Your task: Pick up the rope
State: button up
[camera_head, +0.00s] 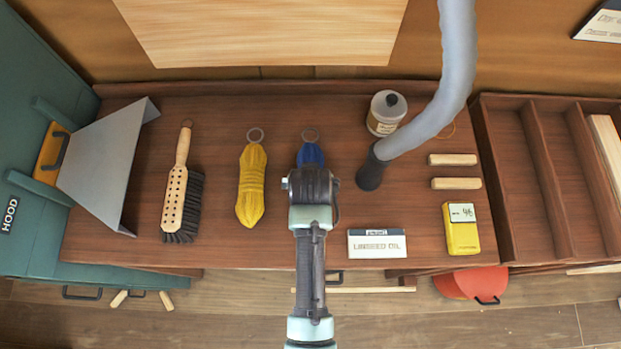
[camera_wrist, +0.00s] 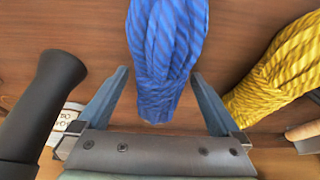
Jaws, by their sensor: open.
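A blue rope (camera_head: 311,154) lies bundled on the brown workbench, with a metal ring at its far end. In the head view my arm hides most of it. In the wrist view the blue rope (camera_wrist: 166,55) runs down from the top, and its near end lies between the fingers. My gripper (camera_wrist: 158,90) is open, one finger on each side of the blue rope, with gaps showing on both sides. A yellow rope (camera_head: 251,185) with a ring lies to the left in the head view. It shows at the right in the wrist view (camera_wrist: 285,72).
A grey hose (camera_head: 452,60) with a black nozzle (camera_head: 371,168) comes down close to the right of my gripper. A brush (camera_head: 178,195) and bent metal sheet (camera_head: 105,165) are at the left. A jar (camera_head: 385,113), label card (camera_head: 377,243) and yellow meter (camera_head: 461,232) are at the right.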

jog(key=c, duration=1.5)
notch_tip(320, 180, up, 10)
jog(key=shift+r, duration=0.1)
